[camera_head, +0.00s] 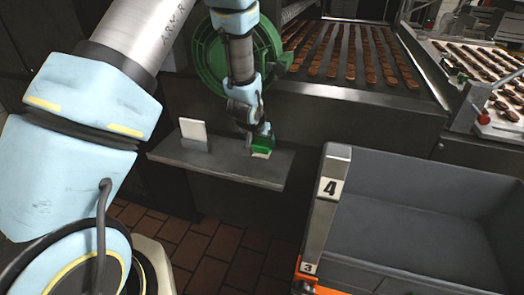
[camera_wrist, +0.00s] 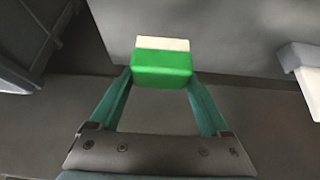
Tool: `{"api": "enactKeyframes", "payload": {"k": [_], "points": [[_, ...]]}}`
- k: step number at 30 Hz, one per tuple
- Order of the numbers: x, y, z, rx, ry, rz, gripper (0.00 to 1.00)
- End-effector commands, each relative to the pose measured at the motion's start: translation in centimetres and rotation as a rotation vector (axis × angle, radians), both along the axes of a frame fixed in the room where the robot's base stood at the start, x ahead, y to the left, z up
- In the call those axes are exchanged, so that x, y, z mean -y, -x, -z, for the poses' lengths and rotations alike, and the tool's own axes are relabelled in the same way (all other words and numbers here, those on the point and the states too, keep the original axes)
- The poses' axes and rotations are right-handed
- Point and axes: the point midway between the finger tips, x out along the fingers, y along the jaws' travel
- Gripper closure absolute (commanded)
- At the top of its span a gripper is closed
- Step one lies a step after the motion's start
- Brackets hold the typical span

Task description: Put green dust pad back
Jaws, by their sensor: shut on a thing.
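The green dust pad (camera_head: 262,143) has a green body and a pale cream face. My gripper (camera_head: 258,138) is shut on it at the grey shelf (camera_head: 215,163), near the shelf's right part. In the wrist view the pad (camera_wrist: 161,69) sits between the two teal fingertips of my gripper (camera_wrist: 160,78), its cream side facing away from the palm. The pad is at or just above the shelf top; whether it touches cannot be told. A white pad-like block (camera_head: 194,131) stands upright on the shelf to the left.
A green wheel (camera_head: 212,57) is on the machine behind my arm. A conveyor with rows of brown bars (camera_head: 350,58) lies behind. A grey bin (camera_head: 425,220) stands at front right, beside a metal post (camera_head: 322,215) marked 4. The shelf between the white block and the pad is clear.

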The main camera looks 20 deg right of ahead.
Motion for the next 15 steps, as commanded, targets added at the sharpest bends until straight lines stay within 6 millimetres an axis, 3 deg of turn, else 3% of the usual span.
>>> {"api": "enactKeyframes", "payload": {"k": [9,15], "points": [[0.0,0.1,3.7,-0.002,-0.002,0.0,0.64],[0.0,0.0,4.2,0.0,0.0,-0.001,0.64]]}}
